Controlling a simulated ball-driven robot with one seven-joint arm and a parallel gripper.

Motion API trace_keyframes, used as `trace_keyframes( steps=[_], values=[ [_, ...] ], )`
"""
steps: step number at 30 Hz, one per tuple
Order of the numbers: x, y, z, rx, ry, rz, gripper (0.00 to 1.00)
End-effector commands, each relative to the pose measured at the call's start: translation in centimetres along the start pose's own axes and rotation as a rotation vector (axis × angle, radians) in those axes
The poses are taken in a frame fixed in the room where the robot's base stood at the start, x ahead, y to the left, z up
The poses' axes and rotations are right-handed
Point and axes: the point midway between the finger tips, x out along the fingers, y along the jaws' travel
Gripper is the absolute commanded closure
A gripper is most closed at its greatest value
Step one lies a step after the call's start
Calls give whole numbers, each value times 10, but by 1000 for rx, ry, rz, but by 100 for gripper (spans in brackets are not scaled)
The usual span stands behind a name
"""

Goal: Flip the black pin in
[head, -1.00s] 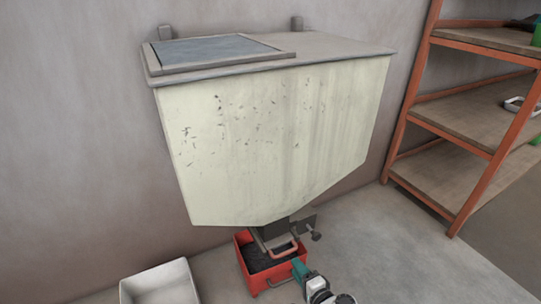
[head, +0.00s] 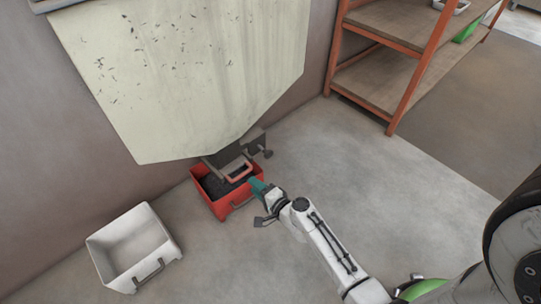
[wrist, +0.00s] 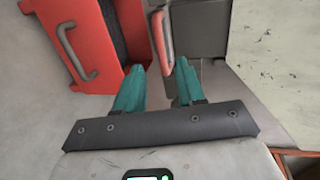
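The black pin (head: 267,153) shows as a small dark knob sticking out to the right of the outlet under the hopper (head: 190,70). I cannot clearly pick it out in the wrist view. A red loop handle (head: 239,171) is at the front of the outlet; it also shows in the wrist view (wrist: 162,38), just beyond my fingertips. My gripper (head: 257,187) is just in front of and below the outlet, beside the right end of the red bin. In the wrist view its teal fingers (wrist: 160,68) are apart with nothing between them.
The red bin (head: 228,207) with dark pellets stands under the outlet, close to my gripper. An empty white bin (head: 162,247) stands on the floor at left. An orange-framed shelf (head: 372,98) stands at right. The floor between is clear.

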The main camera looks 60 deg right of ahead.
Motion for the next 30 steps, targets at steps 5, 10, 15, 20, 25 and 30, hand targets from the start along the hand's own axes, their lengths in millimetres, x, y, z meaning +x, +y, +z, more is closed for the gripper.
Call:
trace_keyframes(
  steps=[5, 10, 15, 20, 25, 30],
  values=[
    [-16, -8, -26, 1, 14, 5, 79],
    [-59, -18, -77, 4, 31, 38, 95],
    [-95, -19, -108, 13, 41, 83, 100],
    [-103, -18, -115, 15, 42, 96, 100],
    [-103, -18, -115, 15, 41, 96, 100],
    [-98, -17, -115, 15, 41, 95, 100]
  ],
)
